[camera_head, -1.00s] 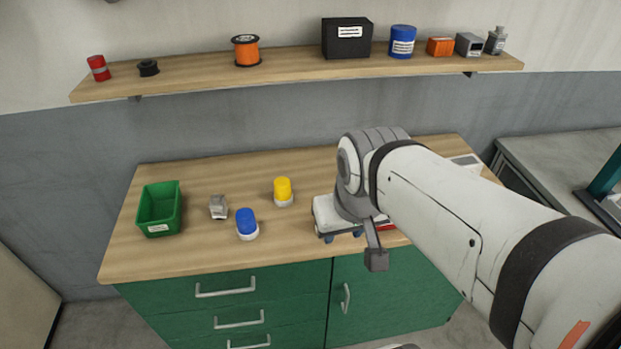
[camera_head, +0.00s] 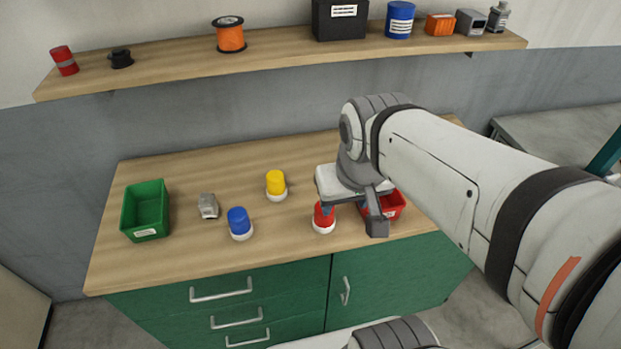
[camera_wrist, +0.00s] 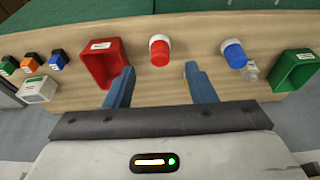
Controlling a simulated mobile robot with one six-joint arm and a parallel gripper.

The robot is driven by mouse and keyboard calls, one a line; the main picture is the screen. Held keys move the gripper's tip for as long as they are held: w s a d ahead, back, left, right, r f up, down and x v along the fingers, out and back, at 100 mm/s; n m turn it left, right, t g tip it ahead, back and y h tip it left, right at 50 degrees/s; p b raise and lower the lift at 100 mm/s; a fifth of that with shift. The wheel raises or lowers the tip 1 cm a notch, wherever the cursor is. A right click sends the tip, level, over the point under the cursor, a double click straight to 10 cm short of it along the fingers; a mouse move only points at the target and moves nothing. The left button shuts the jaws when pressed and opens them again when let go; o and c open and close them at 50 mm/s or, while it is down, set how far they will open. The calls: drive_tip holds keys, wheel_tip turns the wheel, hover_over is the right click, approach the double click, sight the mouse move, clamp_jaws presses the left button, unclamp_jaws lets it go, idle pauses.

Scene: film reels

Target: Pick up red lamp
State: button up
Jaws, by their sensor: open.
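The red lamp (camera_head: 324,217), a red dome on a white base, stands on the workbench near its front edge in the head view. In the wrist view the red lamp (camera_wrist: 160,51) is upside down in the picture, ahead of and between my two blue fingers. My gripper (camera_wrist: 160,88) is open and empty, with a gap between its fingertips and the lamp in that view. In the head view my gripper (camera_head: 343,208) is just above and to the right of the lamp, its fingers partly hidden by my wrist.
A red bin (camera_head: 393,204) stands close to the right of the lamp. A blue lamp (camera_head: 239,222), a yellow lamp (camera_head: 276,184), a grey metal part (camera_head: 208,206) and a green bin (camera_head: 146,211) stand to the left. A shelf (camera_head: 285,54) runs above the bench.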

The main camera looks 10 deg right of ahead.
drive_tip(key=o, duration=0.4)
drive_tip(key=shift+g, duration=0.7)
drive_tip(key=w+f, duration=0.1)
drive_tip(key=w, duration=0.1)
drive_tip(key=w+f+b, duration=0.1)
drive_tip(key=w+f, duration=0.2)
drive_tip(key=w, duration=0.1)
drive_tip(key=shift+d+f, duration=0.15)
drive_tip(key=shift+d, duration=0.15)
drive_tip(key=shift+o, duration=0.3)
drive_tip(key=w+f, duration=0.2)
drive_tip(key=f, duration=0.1)
drive_tip(key=w+f+g+b, duration=0.1)
drive_tip(key=w+f, duration=0.2)
drive_tip(key=w+f+g, duration=0.1)
drive_tip(key=w+f, duration=0.1)
drive_tip(key=f, duration=0.1)
drive_tip(key=shift+w+b, duration=0.2)
drive_tip(key=shift+b, duration=0.1)
drive_tip(key=shift+w+f+p, duration=0.15)
drive_tip(key=shift+f+p, duration=0.2)
drive_tip(key=shift+f, duration=1.6)
drive_tip(key=shift+w+f+p, duration=0.15)
drive_tip(key=shift+f+p, duration=0.15)
drive_tip(key=shift+f, duration=1.6)
